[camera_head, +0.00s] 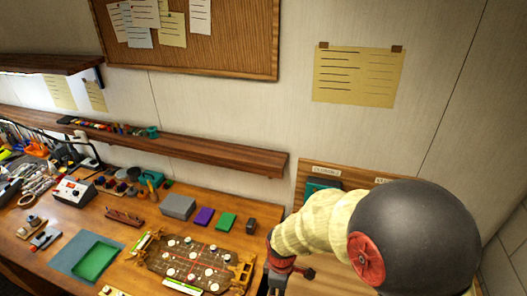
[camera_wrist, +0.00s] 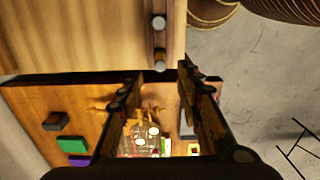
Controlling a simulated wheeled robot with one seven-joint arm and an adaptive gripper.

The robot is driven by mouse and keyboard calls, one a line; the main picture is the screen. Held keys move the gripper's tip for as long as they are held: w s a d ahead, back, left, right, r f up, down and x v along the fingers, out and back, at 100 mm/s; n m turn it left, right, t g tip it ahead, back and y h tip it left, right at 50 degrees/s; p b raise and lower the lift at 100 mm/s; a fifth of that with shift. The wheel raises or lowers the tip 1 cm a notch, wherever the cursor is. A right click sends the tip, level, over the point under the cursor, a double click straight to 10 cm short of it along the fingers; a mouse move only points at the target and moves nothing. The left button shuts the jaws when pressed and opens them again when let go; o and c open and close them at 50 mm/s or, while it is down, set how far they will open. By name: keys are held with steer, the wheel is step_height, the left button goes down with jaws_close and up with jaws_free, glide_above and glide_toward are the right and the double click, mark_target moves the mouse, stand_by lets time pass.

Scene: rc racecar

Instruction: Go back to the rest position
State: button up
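My arm reaches in from the lower right of the head view, its large dark joint close to the camera. My gripper (camera_head: 279,282) is at the bottom of that view, beside the right end of the workbench (camera_head: 190,198), and is partly cut off by the picture edge. In the wrist view my gripper (camera_wrist: 158,82) has its two dark fingers apart, with nothing held between them. The wooden board with white discs (camera_head: 190,266) lies on the bench, left of the gripper. It also shows beyond the fingers in the wrist view (camera_wrist: 153,132).
A grey box (camera_head: 178,207), purple block (camera_head: 204,216), green block (camera_head: 226,221) and dark block (camera_head: 251,225) stand along the back. A green tray (camera_head: 94,260) lies left. A wooden panel with labels (camera_head: 347,180) is against the wall at right. A shelf (camera_head: 180,150) runs above the bench.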

steer(key=shift+s+m, duration=0.2)
steer(key=shift+m, duration=0.3)
steer(key=s+d+r+m+t+b, duration=0.5)
steer(key=s+d+r+m+b, duration=0.5)
steer(key=b, duration=0.9)
steer(key=s+d+m, duration=0.1)
steer(key=m, duration=0.2)
steer(key=shift+s+d+t+b, duration=0.3)
steer(key=shift+s+d+b, duration=0.1)
